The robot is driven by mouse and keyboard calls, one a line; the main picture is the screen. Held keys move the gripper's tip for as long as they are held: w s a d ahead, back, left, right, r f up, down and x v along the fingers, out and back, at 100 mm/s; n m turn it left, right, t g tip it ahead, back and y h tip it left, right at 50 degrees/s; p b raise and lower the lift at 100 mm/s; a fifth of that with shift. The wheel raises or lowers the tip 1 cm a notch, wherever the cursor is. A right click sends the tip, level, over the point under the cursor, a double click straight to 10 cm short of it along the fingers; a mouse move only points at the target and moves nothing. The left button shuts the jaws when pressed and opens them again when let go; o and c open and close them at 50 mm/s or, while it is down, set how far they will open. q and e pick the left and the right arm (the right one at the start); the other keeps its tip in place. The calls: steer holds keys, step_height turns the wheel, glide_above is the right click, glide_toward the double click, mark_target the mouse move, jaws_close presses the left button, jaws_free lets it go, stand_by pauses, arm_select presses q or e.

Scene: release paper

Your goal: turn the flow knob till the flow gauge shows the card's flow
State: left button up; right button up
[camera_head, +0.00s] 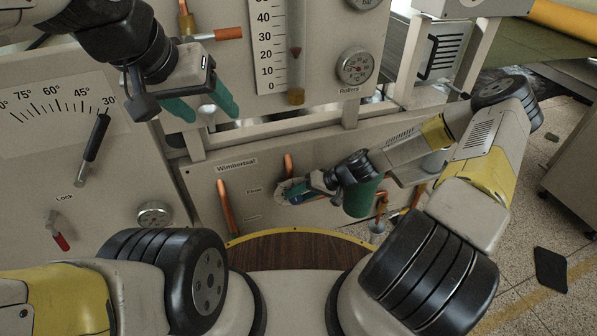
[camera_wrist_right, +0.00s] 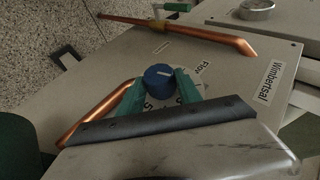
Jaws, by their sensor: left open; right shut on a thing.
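The flow knob is a blue round cap with a pale pointer line; it shows in the right wrist view (camera_wrist_right: 159,77), and partly in the head view (camera_head: 296,199). A pale dial with numbers (camera_wrist_right: 187,90) lies behind it, mostly covered. My right gripper (camera_head: 290,193) has its green fingers closed on the knob's two sides, also seen in the right wrist view (camera_wrist_right: 160,84). My left gripper (camera_head: 207,108) is open and empty at the upper left, in front of the panel.
A vertical scale (camera_head: 266,45) with a red marker stands at the top, beside a round gauge (camera_head: 355,67) labelled Rollers. An angle scale with a black lever (camera_head: 97,137) and a red-tipped Lock lever (camera_head: 58,232) are at left. Copper pipes (camera_head: 225,207) flank the knob.

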steer(key=o, duration=1.4)
steer(key=shift+c, duration=0.2)
steer(key=v, duration=0.7)
steer(key=shift+d+r, duration=0.3)
